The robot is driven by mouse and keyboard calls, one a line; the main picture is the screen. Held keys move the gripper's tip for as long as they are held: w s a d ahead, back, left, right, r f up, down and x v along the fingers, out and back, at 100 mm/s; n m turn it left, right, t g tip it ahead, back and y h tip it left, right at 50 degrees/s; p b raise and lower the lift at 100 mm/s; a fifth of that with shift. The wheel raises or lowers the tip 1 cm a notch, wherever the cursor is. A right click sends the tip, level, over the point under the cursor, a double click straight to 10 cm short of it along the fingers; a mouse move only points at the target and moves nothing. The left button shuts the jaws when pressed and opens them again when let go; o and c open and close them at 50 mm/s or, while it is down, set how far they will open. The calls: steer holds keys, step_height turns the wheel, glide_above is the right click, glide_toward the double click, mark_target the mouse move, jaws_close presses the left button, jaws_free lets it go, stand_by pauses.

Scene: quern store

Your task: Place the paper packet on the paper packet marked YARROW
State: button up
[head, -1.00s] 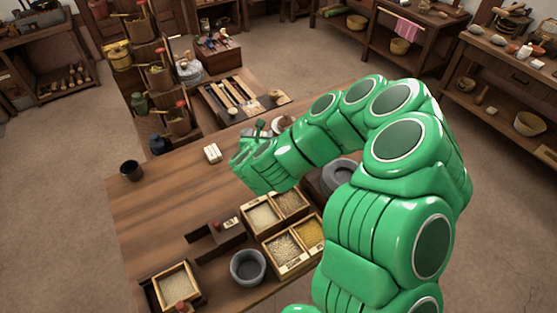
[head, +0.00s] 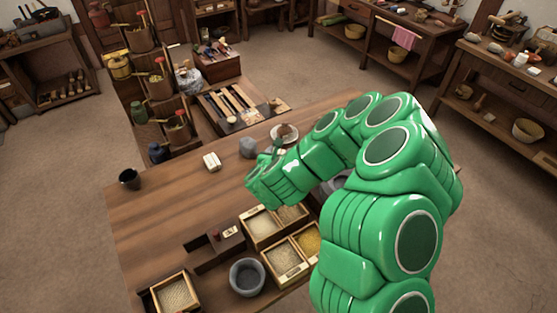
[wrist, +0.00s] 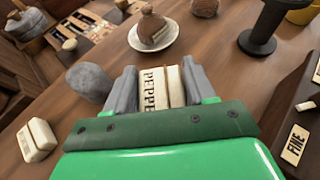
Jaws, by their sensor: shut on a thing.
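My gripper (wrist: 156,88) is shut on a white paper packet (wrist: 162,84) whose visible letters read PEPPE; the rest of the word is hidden. In the head view my gripper (head: 262,178) is above the table, and the held packet cannot be made out. Another white paper packet lies on the table at the left of the wrist view (wrist: 38,139), apart from my gripper; its lettering is too blurred to read. A packet also lies on the tabletop in the head view (head: 211,161), left of my gripper.
A grey stone (wrist: 89,82) is close left of the fingers. A plate (wrist: 154,36) with a brown object stands beyond, with a dark stand (wrist: 258,40) to the right. Grain boxes (head: 285,258) and a grey bowl (head: 247,277) stand at the front.

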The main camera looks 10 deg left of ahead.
steer(key=shift+f, duration=1.7)
steer(key=shift+f, duration=0.1)
steer(key=o, duration=1)
steer(key=shift+r, duration=0.2)
